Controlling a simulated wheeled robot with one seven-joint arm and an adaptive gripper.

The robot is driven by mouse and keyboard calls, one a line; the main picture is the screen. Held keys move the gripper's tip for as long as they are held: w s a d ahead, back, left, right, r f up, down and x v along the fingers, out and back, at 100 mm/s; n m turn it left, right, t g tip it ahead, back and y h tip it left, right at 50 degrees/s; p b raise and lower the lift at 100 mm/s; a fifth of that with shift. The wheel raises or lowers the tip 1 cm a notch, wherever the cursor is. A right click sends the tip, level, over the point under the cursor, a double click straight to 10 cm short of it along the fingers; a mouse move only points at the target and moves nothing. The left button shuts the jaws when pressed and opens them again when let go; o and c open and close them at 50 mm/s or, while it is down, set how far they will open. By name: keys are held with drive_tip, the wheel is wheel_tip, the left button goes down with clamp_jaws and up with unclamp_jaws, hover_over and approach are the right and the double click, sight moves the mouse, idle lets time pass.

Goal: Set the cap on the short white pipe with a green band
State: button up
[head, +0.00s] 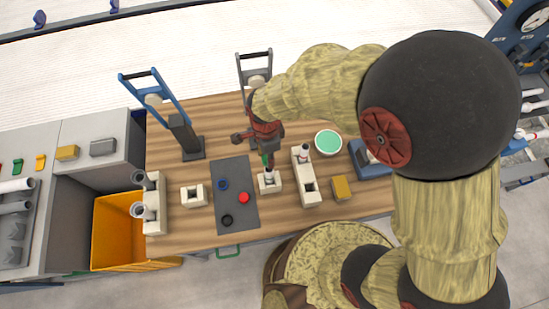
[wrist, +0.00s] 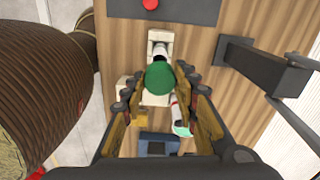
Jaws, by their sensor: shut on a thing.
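My gripper (head: 266,146) is shut on a green cap (wrist: 160,76), which sits between the fingertips in the wrist view. In the head view the green cap (head: 265,159) shows just below the fingers. A short white pipe (head: 268,174) stands upright in a small white block (head: 271,187) directly below the cap. The pipe (wrist: 159,50) also shows just beyond the cap in the wrist view. The cap hides part of it, and I cannot make out its band or tell whether cap and pipe touch.
A dark plate (head: 236,169) left of the block holds blue, red and black caps. A two-hole white block (head: 311,197) with a red-banded pipe (head: 304,153) stands right. A green-topped bowl (head: 328,142), yellow block (head: 341,187) and dark upright stand (head: 184,134) are nearby.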

drive_tip(key=shift+d+f, duration=0.15)
drive_tip(key=shift+f, duration=0.15)
drive_tip(key=b, duration=0.4)
approach(269, 178)
drive_tip(key=shift+w+f, duration=0.45)
drive_tip(key=shift+w, duration=0.35)
drive_tip(key=shift+f+b, duration=0.55)
drive_tip(key=shift+f, duration=0.55)
idle(2.7)
drive_tip(key=o, duration=0.9)
drive_tip(key=shift+o, duration=0.6)
drive_tip(key=o, duration=0.4)
drive_tip(key=shift+c, duration=0.2)
drive_tip(key=shift+r, duration=0.1)
